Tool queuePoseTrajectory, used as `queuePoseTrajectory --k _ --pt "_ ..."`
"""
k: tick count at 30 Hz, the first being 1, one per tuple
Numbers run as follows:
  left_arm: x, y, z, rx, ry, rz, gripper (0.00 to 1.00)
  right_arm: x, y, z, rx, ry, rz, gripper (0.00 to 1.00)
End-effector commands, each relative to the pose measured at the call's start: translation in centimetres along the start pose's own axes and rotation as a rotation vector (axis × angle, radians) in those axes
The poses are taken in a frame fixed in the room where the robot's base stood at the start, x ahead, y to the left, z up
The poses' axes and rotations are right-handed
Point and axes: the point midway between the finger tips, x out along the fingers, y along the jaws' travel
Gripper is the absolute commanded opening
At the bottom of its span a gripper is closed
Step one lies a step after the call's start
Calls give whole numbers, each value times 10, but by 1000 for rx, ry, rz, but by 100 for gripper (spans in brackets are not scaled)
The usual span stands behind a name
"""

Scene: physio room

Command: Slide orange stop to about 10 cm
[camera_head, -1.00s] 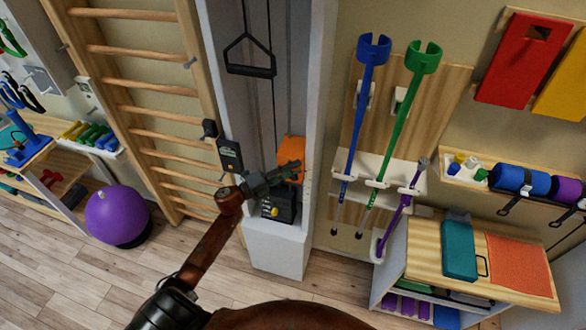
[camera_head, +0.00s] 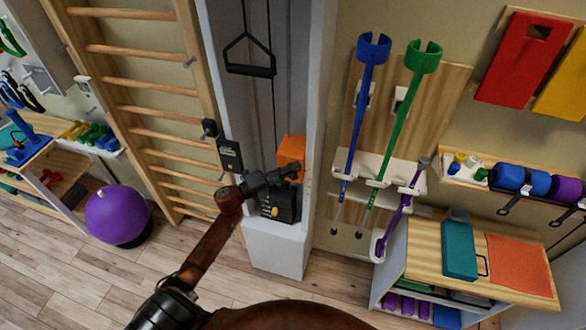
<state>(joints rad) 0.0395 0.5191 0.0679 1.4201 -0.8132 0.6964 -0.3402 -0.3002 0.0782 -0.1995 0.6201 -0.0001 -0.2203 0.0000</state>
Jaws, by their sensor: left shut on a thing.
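The orange stop (camera_head: 291,150) is a block inside the tall grey-white pulley column (camera_head: 317,110), at the lower part of its channel. My left gripper (camera_head: 292,172) reaches in from the lower left and is shut on the stop at its lower edge. The fingers cover part of the stop's lower side, and the exact contact is small in the picture. I cannot read any centimetre scale here. My right gripper is not in view.
A black weight block with a yellow knob (camera_head: 276,211) sits below the stop. A black handle (camera_head: 249,58) hangs above on cords. Wall bars (camera_head: 150,110) stand to the left; blue (camera_head: 358,120) and green crutches (camera_head: 400,125) hang to the right.

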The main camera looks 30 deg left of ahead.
Motion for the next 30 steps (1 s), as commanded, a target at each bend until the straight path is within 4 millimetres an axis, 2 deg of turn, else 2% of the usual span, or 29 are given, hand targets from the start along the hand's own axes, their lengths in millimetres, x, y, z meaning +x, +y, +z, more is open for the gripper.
queuePoseTrajectory --k 5,18,22,30 --pt "-2 18 -2 2 0 0 0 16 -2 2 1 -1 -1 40" --pt "-10 93 -11 -1 1 2 0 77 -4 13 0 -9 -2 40" --pt "-11 100 -12 1 1 1 0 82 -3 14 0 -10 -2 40" --pt "-10 96 -11 2 1 -2 0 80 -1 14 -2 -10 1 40"
